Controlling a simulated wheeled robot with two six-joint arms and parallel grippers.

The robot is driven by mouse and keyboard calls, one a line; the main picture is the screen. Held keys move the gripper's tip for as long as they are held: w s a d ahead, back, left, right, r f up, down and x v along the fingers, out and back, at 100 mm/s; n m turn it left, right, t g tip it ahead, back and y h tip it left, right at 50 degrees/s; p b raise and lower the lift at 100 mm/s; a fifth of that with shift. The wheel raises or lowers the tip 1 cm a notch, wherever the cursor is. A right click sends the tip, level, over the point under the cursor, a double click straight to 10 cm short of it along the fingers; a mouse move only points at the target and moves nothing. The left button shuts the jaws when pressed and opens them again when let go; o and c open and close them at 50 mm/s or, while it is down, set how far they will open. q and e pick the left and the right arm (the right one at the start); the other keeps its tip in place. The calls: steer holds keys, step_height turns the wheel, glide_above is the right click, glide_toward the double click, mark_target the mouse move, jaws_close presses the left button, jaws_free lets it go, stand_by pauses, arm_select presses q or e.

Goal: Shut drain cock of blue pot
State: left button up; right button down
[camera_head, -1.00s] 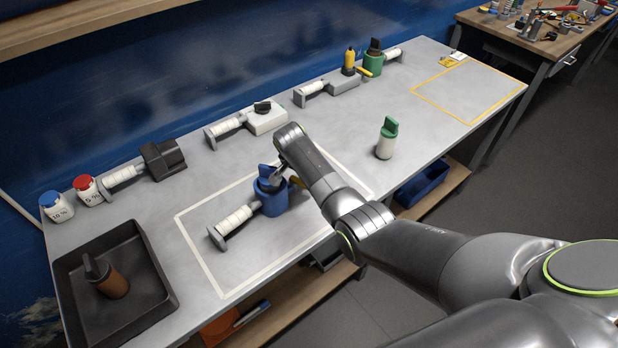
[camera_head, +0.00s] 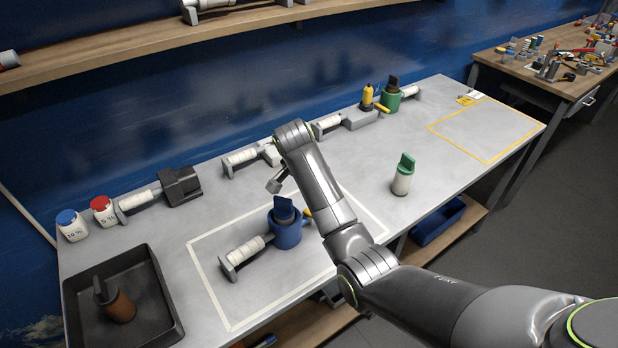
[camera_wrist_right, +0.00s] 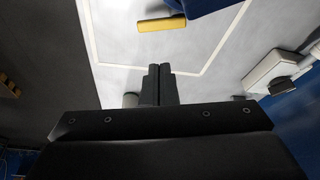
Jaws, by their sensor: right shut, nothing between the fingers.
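The blue pot (camera_head: 286,235) stands inside the white-outlined rectangle on the grey bench, with a dark blue piece on top and a white ribbed cylinder on its left. Its yellow drain cock (camera_head: 307,213) shows at its right side, partly behind my right arm. In the right wrist view the yellow cock handle (camera_wrist_right: 162,25) lies crosswise beside the blue pot (camera_wrist_right: 200,7), cut by the top edge. My right gripper (camera_head: 274,187) is shut and empty, above and behind the pot, apart from it. The fingers also show in the wrist view (camera_wrist_right: 160,70). My left gripper is out of view.
A black tray (camera_head: 75,285) with a brown vessel is at front left. A white-and-green vessel (camera_head: 402,178) stands right of my arm. Bottles, a black unit (camera_head: 180,186) and a green pot (camera_head: 390,100) line the back. The yellow-outlined area (camera_head: 480,130) is clear.

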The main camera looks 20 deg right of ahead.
steer(key=v, duration=0.5)
stand_by(0.3)
